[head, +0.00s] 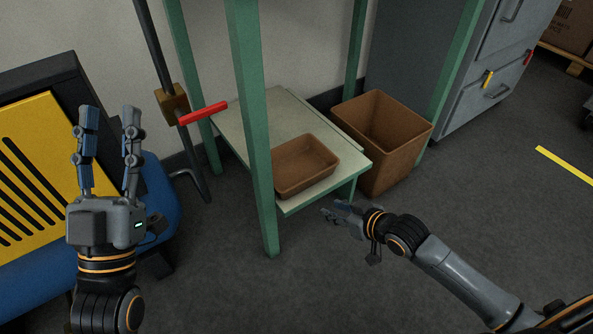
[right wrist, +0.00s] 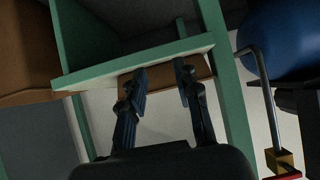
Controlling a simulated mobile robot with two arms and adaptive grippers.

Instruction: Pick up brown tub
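The brown tub (head: 305,165) is a shallow, open, empty-looking tray. It sits upright on the low shelf (head: 255,125) of a green-framed stand, close to the shelf's front edge. My right gripper (head: 334,211) is just off that front edge, to the lower right of the tub and apart from it. In the right wrist view my right gripper (right wrist: 162,75) has its fingers spread, with part of the tub (right wrist: 160,77) showing beyond and between them; nothing is held. My left gripper (head: 108,120) is open and empty at the left, fingers pointing up the picture.
A taller brown bin (head: 385,130) stands on the floor right of the shelf. A green leg (head: 255,130) rises in front of the shelf's left part. A red handle (head: 203,113) juts near the left legs. A yellow slotted panel (head: 35,165) is at left. Floor at lower middle is clear.

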